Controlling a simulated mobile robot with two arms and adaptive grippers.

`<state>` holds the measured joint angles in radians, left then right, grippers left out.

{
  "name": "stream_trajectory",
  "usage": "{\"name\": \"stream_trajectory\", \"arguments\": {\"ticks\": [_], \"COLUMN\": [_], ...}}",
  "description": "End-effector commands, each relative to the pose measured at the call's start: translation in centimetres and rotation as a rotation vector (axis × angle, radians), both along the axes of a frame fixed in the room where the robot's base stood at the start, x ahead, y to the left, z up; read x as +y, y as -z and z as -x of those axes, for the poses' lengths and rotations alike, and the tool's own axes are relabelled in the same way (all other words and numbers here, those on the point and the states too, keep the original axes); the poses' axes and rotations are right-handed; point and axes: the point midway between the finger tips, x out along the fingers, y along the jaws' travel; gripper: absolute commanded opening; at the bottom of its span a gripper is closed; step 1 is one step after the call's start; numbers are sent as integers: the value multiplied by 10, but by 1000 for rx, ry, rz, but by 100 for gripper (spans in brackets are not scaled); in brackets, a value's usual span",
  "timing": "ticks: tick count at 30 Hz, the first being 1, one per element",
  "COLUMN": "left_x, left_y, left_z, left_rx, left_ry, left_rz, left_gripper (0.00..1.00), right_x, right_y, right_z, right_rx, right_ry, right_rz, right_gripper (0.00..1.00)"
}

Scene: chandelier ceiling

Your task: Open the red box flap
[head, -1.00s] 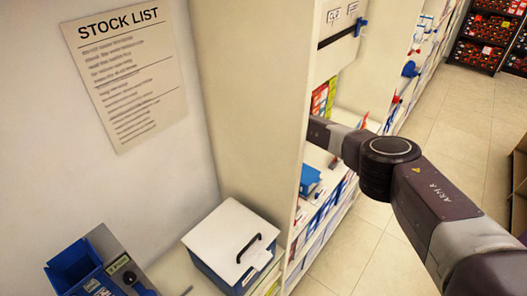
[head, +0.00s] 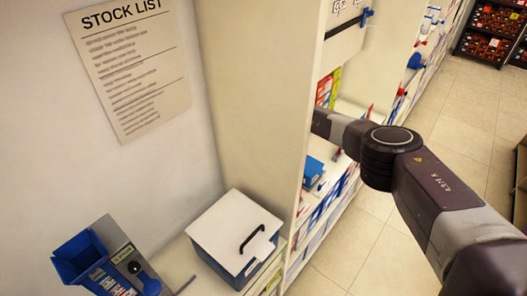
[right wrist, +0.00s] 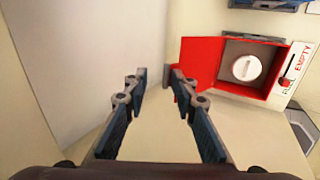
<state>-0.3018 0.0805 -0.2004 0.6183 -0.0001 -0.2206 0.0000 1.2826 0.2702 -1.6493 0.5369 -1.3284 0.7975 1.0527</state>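In the right wrist view a small red box (right wrist: 281,87) is mounted on the pale wall at the upper right. Its red flap (right wrist: 203,62) stands swung out to the left, showing a dark grey recess with a round white knob (right wrist: 247,68) inside. My right gripper (right wrist: 158,84) is open and empty, its fingers wide apart. Its right fingertip appears close to the flap's lower left edge; I cannot tell whether they touch. In the head view my right arm reaches into the shelving, and its gripper is hidden behind the cabinet side. My left gripper is not in view.
A label strip (right wrist: 297,70) with a red slider is beside the red box. In the head view a cream cabinet side (head: 255,90) blocks sight of the shelf. A white-lidded blue box (head: 235,230) and a blue bin (head: 80,257) are below. The tiled aisle is clear.

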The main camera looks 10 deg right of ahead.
Motion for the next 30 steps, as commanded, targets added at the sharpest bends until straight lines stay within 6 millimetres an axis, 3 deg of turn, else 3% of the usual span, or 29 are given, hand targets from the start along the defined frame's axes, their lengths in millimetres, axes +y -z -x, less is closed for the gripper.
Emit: {"name": "stream_trajectory", "arguments": {"ticks": [6,14,30], "left_x": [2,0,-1], "left_y": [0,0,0], "left_z": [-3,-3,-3], "left_rx": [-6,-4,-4], "left_ry": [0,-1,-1], "left_rz": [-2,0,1], "left_gripper": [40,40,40], "right_x": [1,-5,-27], "right_y": [1,-14,-78], "right_z": [2,7,34], "right_rx": [3,1,-2], "right_ry": [-4,-4,-2], "right_rz": [-1,0,-1], "right_gripper": [24,24,24]}}
